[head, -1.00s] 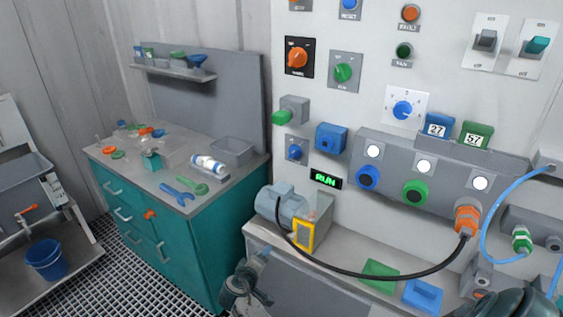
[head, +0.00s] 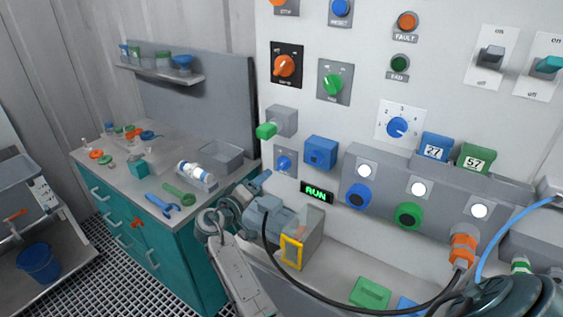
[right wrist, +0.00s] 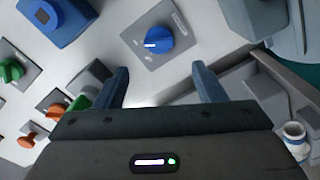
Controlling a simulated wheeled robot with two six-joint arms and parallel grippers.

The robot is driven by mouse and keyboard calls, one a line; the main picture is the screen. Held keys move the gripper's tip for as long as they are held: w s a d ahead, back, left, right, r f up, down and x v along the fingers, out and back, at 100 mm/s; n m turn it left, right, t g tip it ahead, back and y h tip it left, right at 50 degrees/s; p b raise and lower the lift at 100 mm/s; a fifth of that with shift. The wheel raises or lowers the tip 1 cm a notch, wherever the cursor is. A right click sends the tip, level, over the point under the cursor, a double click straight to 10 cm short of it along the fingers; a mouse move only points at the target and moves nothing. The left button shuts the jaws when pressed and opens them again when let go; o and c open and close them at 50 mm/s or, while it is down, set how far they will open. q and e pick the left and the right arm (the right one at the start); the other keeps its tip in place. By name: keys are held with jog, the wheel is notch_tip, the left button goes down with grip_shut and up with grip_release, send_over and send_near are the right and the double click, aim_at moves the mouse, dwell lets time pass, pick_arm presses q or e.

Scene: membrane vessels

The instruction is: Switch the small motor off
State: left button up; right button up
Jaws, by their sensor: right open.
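The small motor (head: 268,217) is a blue-grey body on the ledge by the wall, with a black cable. Above it a small display (head: 317,192) shows RUN in green. Left of and above the display, a small blue rotary knob (head: 284,163) sits on a grey wall plate. My right gripper (head: 263,181) is just below and left of this knob, apart from it. In the right wrist view the knob (right wrist: 158,41) lies beyond the tips of my open, empty jaws (right wrist: 160,78), roughly between them. My left gripper is not in view.
A blue socket box (head: 320,152) is right of the knob, and a green push button (head: 266,131) juts out above it. A yellow-framed box (head: 293,250) stands beside the motor. A teal workbench (head: 160,235) with loose tools is at left.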

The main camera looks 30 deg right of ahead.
aim_at(279, 166)
jog(key=p+x, duration=0.4)
jog(key=x, duration=0.5)
jog(key=shift+d+r, duration=0.15)
jog(key=shift+d, duration=0.05)
jog(key=c, duration=1)
